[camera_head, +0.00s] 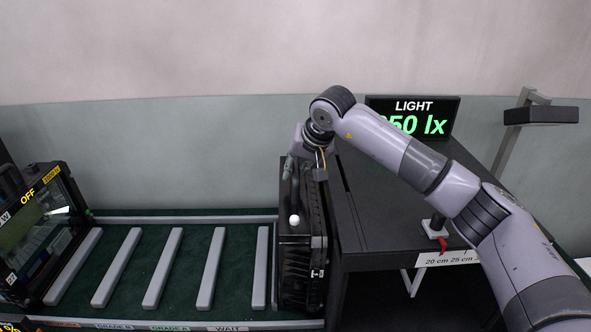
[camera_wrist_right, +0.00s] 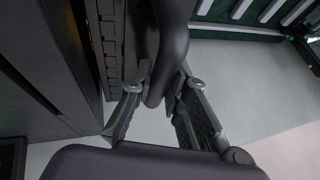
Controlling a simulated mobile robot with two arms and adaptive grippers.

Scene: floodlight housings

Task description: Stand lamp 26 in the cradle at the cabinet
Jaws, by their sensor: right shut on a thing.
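A black floodlight housing (camera_head: 301,250) with a ribbed side and a small white knob stands upright on edge at the right end of the slatted rack. No number is readable on it, so I cannot tell whether it is lamp 26. My right gripper (camera_head: 300,168) is at the top of this housing. In the right wrist view, the fingers of my right gripper (camera_wrist_right: 164,90) are shut on its dark curved handle (camera_wrist_right: 172,50). I cannot tell whether the housing's bottom touches anything. My left gripper is out of view. I cannot pick out a cradle for certain.
Another floodlight (camera_head: 38,235) marked OFF leans at the left of the green rack (camera_head: 185,270). The grey slats between are empty. A dark bench (camera_head: 375,215) with a LIGHT display (camera_head: 412,116) and a red-marked post (camera_head: 436,228) stands at right, close beside the held housing.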

